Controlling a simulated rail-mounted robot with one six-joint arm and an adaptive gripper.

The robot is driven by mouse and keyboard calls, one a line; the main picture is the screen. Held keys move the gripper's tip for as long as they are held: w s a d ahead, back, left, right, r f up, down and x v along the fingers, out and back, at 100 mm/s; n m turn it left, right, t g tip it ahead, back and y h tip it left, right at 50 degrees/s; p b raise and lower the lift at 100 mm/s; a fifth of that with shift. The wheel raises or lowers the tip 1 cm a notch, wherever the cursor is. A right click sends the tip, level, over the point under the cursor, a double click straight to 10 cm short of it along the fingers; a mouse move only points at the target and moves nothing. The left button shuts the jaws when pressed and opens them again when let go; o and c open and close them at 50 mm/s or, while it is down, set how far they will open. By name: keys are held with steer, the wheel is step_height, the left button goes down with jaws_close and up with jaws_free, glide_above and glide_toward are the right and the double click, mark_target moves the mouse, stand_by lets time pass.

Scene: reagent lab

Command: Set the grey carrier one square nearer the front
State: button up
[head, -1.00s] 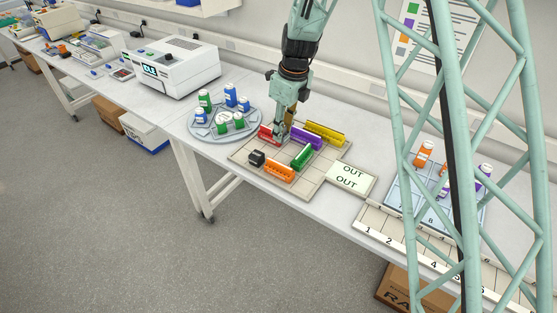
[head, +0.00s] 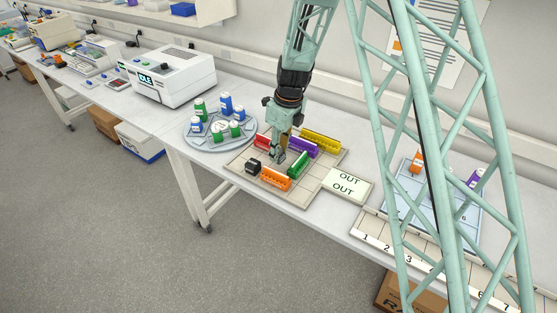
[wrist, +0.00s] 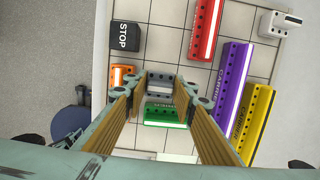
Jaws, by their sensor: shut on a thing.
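The grey carrier (wrist: 160,87) shows between the two fingers of my gripper (wrist: 162,90) in the wrist view. My gripper is shut on it. In the head view my gripper (head: 278,158) is low over the tiled board (head: 310,188), and the fingers hide the carrier there. The green carrier (head: 299,164) is close beside it, and the orange carrier (head: 275,179) lies on its front side. I cannot tell whether the grey carrier touches the board.
A black STOP block (wrist: 124,36), a red carrier (wrist: 205,28), a purple carrier (wrist: 226,90) and a yellow carrier (wrist: 254,120) also stand on the board. An OUT card (head: 347,184) lies right of it. A round rack with bottles (head: 190,136) stands to the left.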

mark_target(282, 156)
steer(key=shift+f, duration=0.1)
steer(key=shift+f, duration=1.8)
steer(key=shift+f, duration=0.1)
steer(key=o, duration=0.6)
steer(key=shift+c, duration=0.2)
steer(key=shift+s+d+r, duration=0.15)
steer(key=shift+d+r, duration=0.1)
steer(key=shift+r, duration=1.6)
steer(key=shift+s+d+r, duration=0.1)
steer(key=shift+d+r, duration=0.1)
steer(key=shift+r, duration=1.7)
steer(key=shift+s+d+r, duration=0.15)
steer(key=shift+d+r, duration=0.1)
steer(key=shift+r, duration=1.6)
steer(key=shift+s+r, duration=0.1)
steer(key=shift+r, duration=0.35)
steer(key=shift+d, duration=0.1)
